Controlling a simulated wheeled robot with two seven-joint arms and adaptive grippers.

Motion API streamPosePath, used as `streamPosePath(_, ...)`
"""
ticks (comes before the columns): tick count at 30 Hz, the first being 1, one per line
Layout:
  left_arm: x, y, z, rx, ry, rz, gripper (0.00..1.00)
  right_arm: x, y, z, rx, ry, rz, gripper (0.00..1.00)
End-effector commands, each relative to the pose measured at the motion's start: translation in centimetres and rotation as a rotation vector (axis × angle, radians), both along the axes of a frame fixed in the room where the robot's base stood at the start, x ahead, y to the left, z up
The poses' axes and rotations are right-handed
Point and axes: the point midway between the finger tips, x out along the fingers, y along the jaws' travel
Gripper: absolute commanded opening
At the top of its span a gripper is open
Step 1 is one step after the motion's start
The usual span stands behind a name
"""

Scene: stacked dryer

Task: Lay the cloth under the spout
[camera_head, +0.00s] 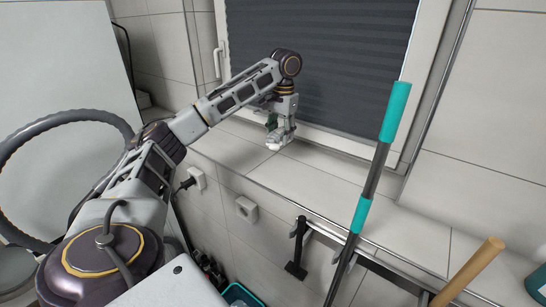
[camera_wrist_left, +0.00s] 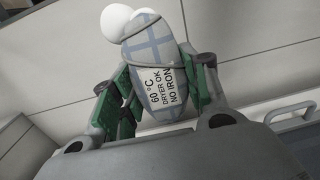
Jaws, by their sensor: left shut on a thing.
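My left gripper (camera_head: 282,129) hangs down over the tiled ledge below the dark blind. In the left wrist view its green-padded fingers (camera_wrist_left: 158,88) are shut on a grey-blue checked cloth (camera_wrist_left: 150,45), bunched into a narrow roll. A white care label on it reads 60 °C, dryer OK, no iron. White rounded shapes (camera_wrist_left: 128,20) show beyond the cloth; I cannot tell whether they belong to it. In the head view only a small whitish bit shows at the fingertips. I cannot make out a spout in either view. My right gripper is not in view.
The tiled ledge (camera_head: 320,178) is bare right of the gripper. A pole with teal grips (camera_head: 376,160) leans across it, with a rail (camera_head: 350,235) at its front edge. A wooden handle (camera_head: 470,270) stands at the right. A dark ring (camera_head: 70,120) fronts a white appliance at left.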

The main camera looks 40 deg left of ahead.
Motion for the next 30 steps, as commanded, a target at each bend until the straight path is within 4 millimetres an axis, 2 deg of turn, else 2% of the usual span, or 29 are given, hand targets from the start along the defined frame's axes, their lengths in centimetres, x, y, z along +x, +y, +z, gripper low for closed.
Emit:
streamPosePath(11,0.0,0.0,-0.8,0.0,0.0,0.0,0.2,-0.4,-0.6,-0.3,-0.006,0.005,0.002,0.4)
streamPosePath(17,0.0,0.0,-2.6,-0.001,0.001,0.0,0.2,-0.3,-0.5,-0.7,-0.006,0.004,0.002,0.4)
streamPosePath(24,-0.1,0.1,-5.3,0.001,0.002,0.001,0.2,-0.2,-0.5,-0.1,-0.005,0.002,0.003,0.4)
streamPosePath(30,0.0,0.0,-6.2,0.0,-0.001,0.001,0.2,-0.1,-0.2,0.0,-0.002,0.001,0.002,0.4)
